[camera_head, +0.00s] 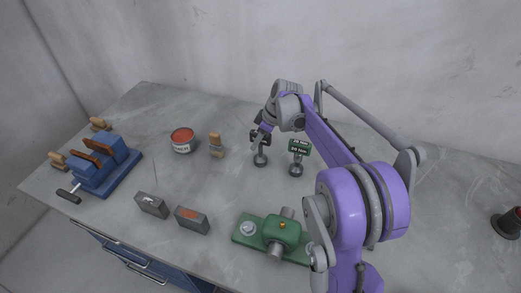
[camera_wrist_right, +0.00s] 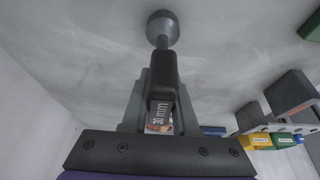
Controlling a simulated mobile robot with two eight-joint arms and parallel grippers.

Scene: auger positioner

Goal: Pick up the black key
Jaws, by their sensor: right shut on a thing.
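The black key (camera_wrist_right: 163,72) has a dark block handle marked "30 mm", a thin grey stem and a round grey end. My right gripper (camera_wrist_right: 161,95) is shut on its handle, with a finger on each side. In the head view my right gripper (camera_head: 262,130) reaches down over the bench and partly hides the handle. The key's round grey end (camera_head: 260,160) is at or close to the bench top; I cannot tell whether it touches. A similar green key (camera_head: 299,147) stands upright just to the right. My left gripper is not in view.
A green fixture (camera_head: 283,232) sits at the bench's front edge. Two grey blocks (camera_head: 151,204) (camera_head: 192,219) lie left of it. A blue vise (camera_head: 105,162) stands far left. A red-topped can (camera_head: 183,140) and a wooden-handled piece (camera_head: 216,146) stand left of the key.

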